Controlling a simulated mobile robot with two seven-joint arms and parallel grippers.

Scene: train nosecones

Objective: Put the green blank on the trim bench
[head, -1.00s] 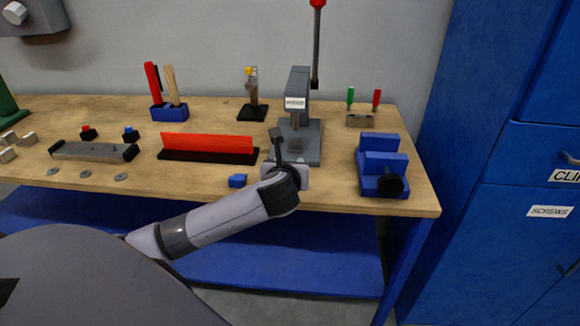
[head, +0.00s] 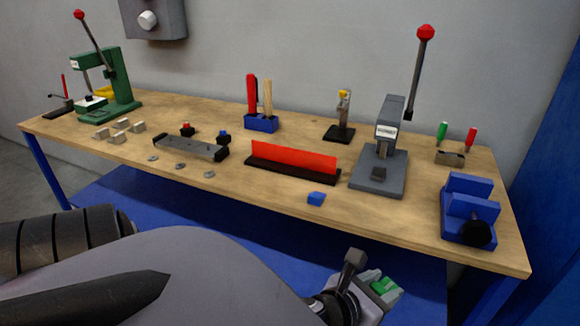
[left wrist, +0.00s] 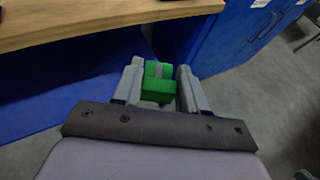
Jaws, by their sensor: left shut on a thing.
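The green blank (head: 386,287) is between the fingers of my left gripper (head: 378,284), at the bottom right of the head view. In the left wrist view the green blank (left wrist: 158,88) sits between the two grey fingers of the left gripper (left wrist: 160,86), with a grey patch on it. The gripper is shut on it, in front of and apart from the wooden bench (head: 290,215). The bench has blue legs and also shows at the top left of the wrist view (left wrist: 90,22). I see no label naming it the trim bench. My right gripper is not in view.
Bare wood shows along the front edge. A blue cabinet (head: 558,215) stands at right.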

